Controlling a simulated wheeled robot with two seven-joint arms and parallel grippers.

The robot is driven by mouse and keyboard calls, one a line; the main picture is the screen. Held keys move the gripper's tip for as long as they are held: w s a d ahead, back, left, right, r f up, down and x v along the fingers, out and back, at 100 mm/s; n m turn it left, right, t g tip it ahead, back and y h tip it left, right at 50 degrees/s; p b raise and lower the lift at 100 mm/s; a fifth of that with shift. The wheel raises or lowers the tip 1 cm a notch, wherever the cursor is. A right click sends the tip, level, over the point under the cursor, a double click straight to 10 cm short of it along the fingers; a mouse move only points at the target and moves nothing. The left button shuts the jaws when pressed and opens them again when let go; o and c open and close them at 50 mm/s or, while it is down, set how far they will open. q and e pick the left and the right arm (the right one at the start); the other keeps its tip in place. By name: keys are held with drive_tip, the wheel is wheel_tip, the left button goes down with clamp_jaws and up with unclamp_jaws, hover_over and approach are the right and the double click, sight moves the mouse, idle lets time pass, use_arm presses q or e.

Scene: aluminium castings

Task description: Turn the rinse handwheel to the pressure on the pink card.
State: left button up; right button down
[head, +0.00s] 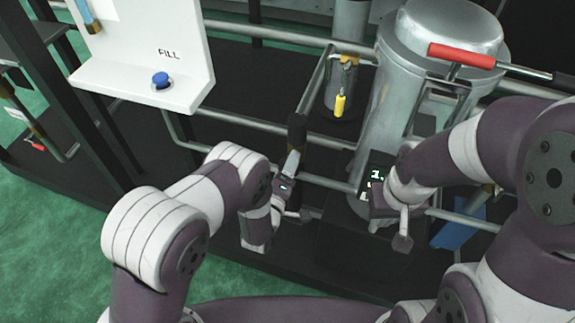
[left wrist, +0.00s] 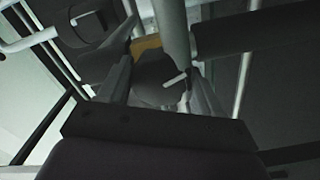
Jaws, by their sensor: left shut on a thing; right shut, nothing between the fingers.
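My left gripper (head: 291,167) is at the pipework left of the steel tank, beside a brass fitting and a black upright part. In the left wrist view, its fingers (left wrist: 160,72) are shut on a dark rounded handwheel (left wrist: 152,86) with a short white line on its face. A brass piece (left wrist: 147,43) and a pipe show behind it. In the head view the gripper hides most of the handwheel. A small lit display (head: 377,175) on the tank's lower front starts with "1"; the rest is hidden. My right gripper (head: 403,238) is shut and empty near it. I cannot make out the pink card.
The steel tank (head: 395,100) has a red-handled lever (head: 462,56) over it. Grey pipes run across; a blue piece (head: 458,222) is at right.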

idle(0.4)
use_arm(q)
drive_tip(key=o, duration=1)
drive_tip(key=shift+n, duration=0.3)
drive_tip(key=shift+c, duration=0.2)
drive_tip(key=p+v, duration=0.2)
drive_tip(key=v, duration=1)
drive_tip(key=shift+s, duration=0.4)
drive_tip(key=shift+a, duration=0.15)
